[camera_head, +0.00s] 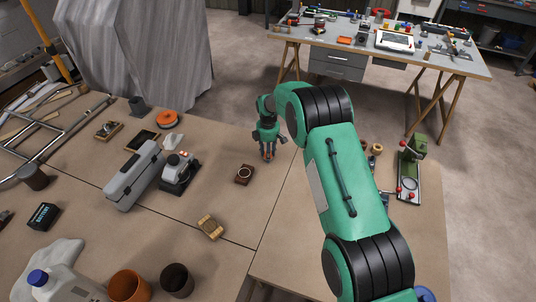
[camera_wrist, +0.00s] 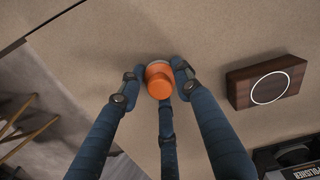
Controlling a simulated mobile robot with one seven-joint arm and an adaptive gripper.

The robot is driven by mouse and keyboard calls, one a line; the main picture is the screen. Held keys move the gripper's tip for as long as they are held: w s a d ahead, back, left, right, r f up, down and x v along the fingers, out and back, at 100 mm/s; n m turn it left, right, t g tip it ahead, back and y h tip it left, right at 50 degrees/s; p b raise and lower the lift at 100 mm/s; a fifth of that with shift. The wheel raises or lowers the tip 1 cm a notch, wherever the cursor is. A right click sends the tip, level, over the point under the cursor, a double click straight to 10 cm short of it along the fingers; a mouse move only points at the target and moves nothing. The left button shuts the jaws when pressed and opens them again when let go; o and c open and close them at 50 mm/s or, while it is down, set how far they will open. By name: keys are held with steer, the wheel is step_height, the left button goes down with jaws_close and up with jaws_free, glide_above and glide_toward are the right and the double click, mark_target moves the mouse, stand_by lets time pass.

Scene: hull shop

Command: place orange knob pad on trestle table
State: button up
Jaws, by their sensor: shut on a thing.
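The orange knob pad (camera_wrist: 159,80) sits between the fingertips of my gripper (camera_wrist: 157,82) in the wrist view, with its round orange end towards the camera. The three fingers are closed around it. In the head view my gripper (camera_head: 268,154) points down over the near brown tabletop (camera_head: 215,152), close to its far edge. The pad is mostly hidden there by the fingers. I cannot tell whether it touches the tabletop. A table with splayed wooden trestle legs (camera_head: 437,107) stands apart at the back right, its grey top covered with tools.
A dark wooden block with a round ring (camera_head: 244,174) lies just left of my gripper; it also shows in the wrist view (camera_wrist: 268,82). A grey toolbox (camera_head: 133,177), an orange disc (camera_head: 167,119) and a green press (camera_head: 410,168) stand on the near boards. Bare board surrounds my gripper.

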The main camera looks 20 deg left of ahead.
steer(key=shift+f, duration=0.1)
steer(key=o, duration=1.1)
steer(key=shift+o, duration=0.2)
step_height(320, 180, up, 12)
steer(key=p, duration=0.1)
steer(key=shift+p, duration=0.35)
steer(key=shift+r, duration=0.2)
